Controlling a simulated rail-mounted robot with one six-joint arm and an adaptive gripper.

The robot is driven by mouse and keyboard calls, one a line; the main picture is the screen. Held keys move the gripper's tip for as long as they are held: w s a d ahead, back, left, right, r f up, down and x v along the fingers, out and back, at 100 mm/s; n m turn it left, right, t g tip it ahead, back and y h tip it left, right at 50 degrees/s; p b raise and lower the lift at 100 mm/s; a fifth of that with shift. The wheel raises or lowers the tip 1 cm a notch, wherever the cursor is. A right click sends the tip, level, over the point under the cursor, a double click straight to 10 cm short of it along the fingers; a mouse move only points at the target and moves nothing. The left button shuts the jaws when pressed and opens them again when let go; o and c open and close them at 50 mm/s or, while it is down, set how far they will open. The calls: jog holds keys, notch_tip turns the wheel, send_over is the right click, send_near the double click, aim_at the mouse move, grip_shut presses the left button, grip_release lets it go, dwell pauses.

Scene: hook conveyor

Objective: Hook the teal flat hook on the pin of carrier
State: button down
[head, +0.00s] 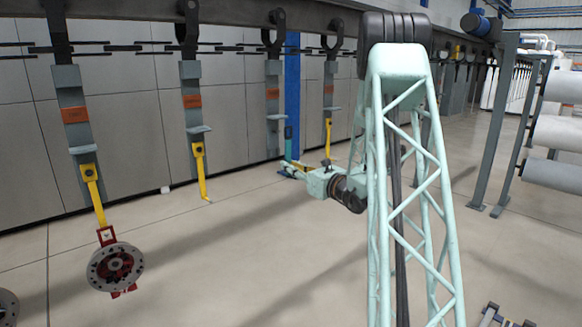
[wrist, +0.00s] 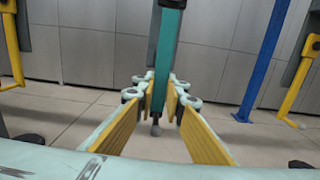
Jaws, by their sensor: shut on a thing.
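The teal flat hook (wrist: 166,50) stands nearly upright between the yellow-padded fingers of my gripper (wrist: 158,98) in the wrist view. My gripper is shut on it, and a grey knob shows at its lower end. In the head view my gripper (head: 290,168) is small and far off, with the teal hook (head: 288,142) rising from it. The carrier (head: 273,100) with an orange label hangs just above and left of the hook and bears no yellow hook. Its pin is too small to make out. I cannot tell whether the hook touches it.
Neighbouring carriers (head: 192,100) hang from the overhead rail (head: 120,15) with yellow hooks (head: 201,172). The leftmost yellow hook bears a round disc part (head: 115,267). A blue post (head: 292,85) stands behind the hook. The floor below is largely clear.

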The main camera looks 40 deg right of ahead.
jog(key=w+p, duration=0.1)
jog(key=w, duration=0.6)
jog(key=shift+d+f+p, duration=0.15)
jog(key=shift+f+p, duration=0.15)
jog(key=shift+p, duration=0.05)
dwell(0.9)
jog(key=shift+w+f+b, duration=0.1)
jog(key=shift+w+b, duration=0.05)
jog(key=shift+b, duration=0.2)
jog(key=shift+w+f+b, duration=0.1)
jog(key=shift+f+b, duration=0.15)
jog(key=shift+b, duration=0.1)
jog(key=shift+w+f, duration=0.2)
jog(key=shift+w, duration=0.2)
jog(key=c, duration=2.6)
grip_release()
jog(key=shift+s, duration=0.15)
